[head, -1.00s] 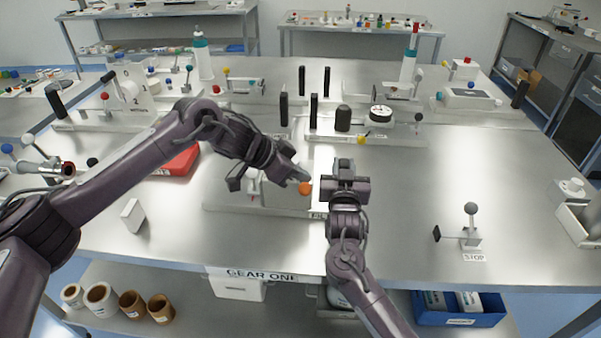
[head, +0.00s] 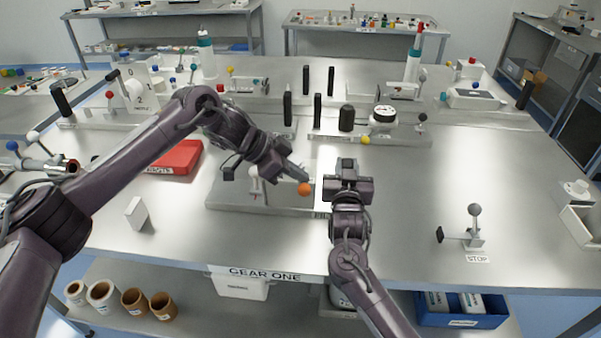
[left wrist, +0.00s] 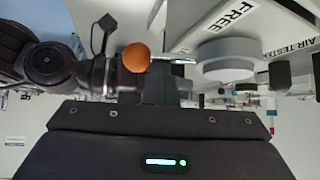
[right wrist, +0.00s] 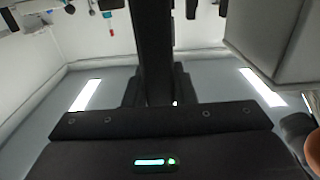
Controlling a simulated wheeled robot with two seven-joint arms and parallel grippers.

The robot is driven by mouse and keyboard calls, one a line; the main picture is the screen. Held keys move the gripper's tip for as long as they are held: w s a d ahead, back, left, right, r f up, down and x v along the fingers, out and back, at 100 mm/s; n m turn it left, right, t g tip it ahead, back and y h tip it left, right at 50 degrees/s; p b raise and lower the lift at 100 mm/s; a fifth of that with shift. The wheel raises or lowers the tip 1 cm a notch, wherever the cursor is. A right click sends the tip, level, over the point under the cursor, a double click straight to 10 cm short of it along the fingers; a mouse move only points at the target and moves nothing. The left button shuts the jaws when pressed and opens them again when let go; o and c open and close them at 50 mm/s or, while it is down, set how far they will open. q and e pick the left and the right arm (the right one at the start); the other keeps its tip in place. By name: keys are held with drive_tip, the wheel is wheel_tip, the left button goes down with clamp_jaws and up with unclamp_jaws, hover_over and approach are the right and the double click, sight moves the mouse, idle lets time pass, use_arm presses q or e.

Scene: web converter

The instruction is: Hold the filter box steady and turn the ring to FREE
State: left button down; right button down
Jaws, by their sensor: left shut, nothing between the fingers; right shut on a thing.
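The filter box stands on a flat metal base (head: 245,197) at the table's front middle, mostly hidden by my arms; a part-covered label is at its front. An orange ball knob (head: 304,189) shows there, and also in the left wrist view (left wrist: 136,57). The left wrist view shows a pale grey round ring (left wrist: 230,62) beside a FREE label (left wrist: 228,16). My left gripper (head: 299,174) is shut and empty, its tip just above the orange knob. My right gripper (head: 347,168) is shut at the box's right side; what its fingers grip is hidden.
A red tray (head: 178,158) lies to the left, with a small white block (head: 136,213) in front of it. A STOP lever stand (head: 473,240) is at right. Behind are upright black posts (head: 288,108) and a dial (head: 384,114).

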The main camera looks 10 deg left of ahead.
sight(300, 184)
drive_tip(key=shift+d+f, duration=0.15)
drive_tip(key=shift+f, duration=0.55)
drive_tip(key=shift+s, duration=0.1)
use_arm(q)
drive_tip(key=a, duration=0.6)
drive_tip(key=shift+w+f, duration=0.2)
drive_tip(key=shift+f, duration=0.15)
use_arm(e)
drive_tip(key=shift+r, duration=0.1)
use_arm(q)
drive_tip(key=shift+a, duration=0.1)
drive_tip(key=shift+r, duration=0.1)
drive_tip(key=shift+m, duration=0.3)
drive_tip(key=d, duration=0.1)
drive_tip(key=s+d+r, duration=0.1)
drive_tip(key=s+d, duration=0.1)
drive_tip(key=shift+s+d+r, duration=0.1)
drive_tip(key=shift+d+r, duration=0.2)
drive_tip(key=w+a+r, duration=0.3)
drive_tip(key=a+r, duration=0.2)
drive_tip(key=r, duration=0.2)
drive_tip(key=shift+w+a+r, duration=0.2)
drive_tip(key=shift+a+r, duration=0.05)
drive_tip(key=shift+a, duration=0.15)
drive_tip(key=shift+w+r+p, duration=0.1)
drive_tip(key=shift+r+p, duration=0.15)
drive_tip(key=shift+p, duration=0.1)
use_arm(e)
drive_tip(key=shift+r, duration=0.3)
